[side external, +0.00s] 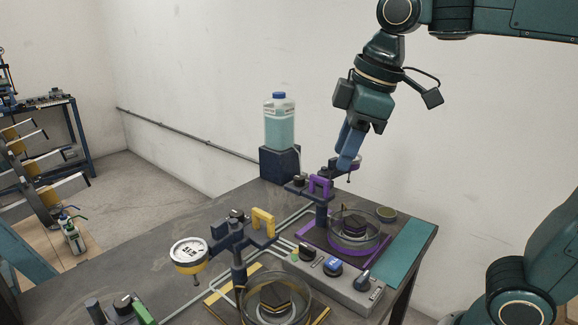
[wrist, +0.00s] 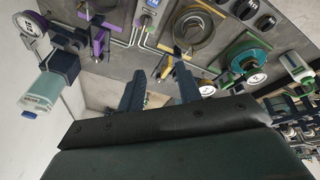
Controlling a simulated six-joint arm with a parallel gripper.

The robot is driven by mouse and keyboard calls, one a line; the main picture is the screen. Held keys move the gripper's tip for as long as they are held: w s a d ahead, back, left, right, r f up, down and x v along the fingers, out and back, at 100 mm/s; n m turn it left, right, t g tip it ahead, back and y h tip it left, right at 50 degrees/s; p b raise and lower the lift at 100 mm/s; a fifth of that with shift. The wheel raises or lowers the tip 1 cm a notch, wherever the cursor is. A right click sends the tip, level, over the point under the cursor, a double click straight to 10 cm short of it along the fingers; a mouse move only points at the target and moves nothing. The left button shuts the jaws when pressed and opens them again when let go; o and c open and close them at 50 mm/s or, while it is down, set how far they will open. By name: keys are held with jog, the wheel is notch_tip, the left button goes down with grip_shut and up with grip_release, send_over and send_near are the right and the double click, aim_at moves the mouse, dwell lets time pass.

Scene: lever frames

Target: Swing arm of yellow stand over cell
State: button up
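The yellow stand (side external: 238,262) has a dark post and a swing arm with a yellow handle (side external: 263,222) at one end and a round dial gauge (side external: 188,254) at the other. The gauge hangs left of the cell (side external: 275,298), a round clear dish with a dark block, not over it. In the wrist view the cell (wrist: 194,30) is at the top and the gauge (wrist: 207,89) is below it. My gripper (side external: 347,160) is raised behind and right of the yellow handle, near the purple stand. In the wrist view its fingers (wrist: 159,73) are apart and empty.
The purple stand (side external: 320,187) and its dish stand behind the yellow one. A bottle (side external: 280,125) stands on a dark block at the back. A green handle (side external: 144,314) is at front left.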

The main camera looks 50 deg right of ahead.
jog(key=w+a+r+n+g, duration=0.2)
jog(key=w+a+n, duration=0.35)
jog(key=w, duration=0.25)
jog(key=n+g, duration=0.1)
jog(key=n, duration=0.5)
send_over(219, 223)
jog(key=shift+f+h, duration=0.3)
jog(key=shift+f, duration=0.1)
jog(key=shift+f, duration=0.1)
jog(key=shift+f, duration=6.85)
grip_shut()
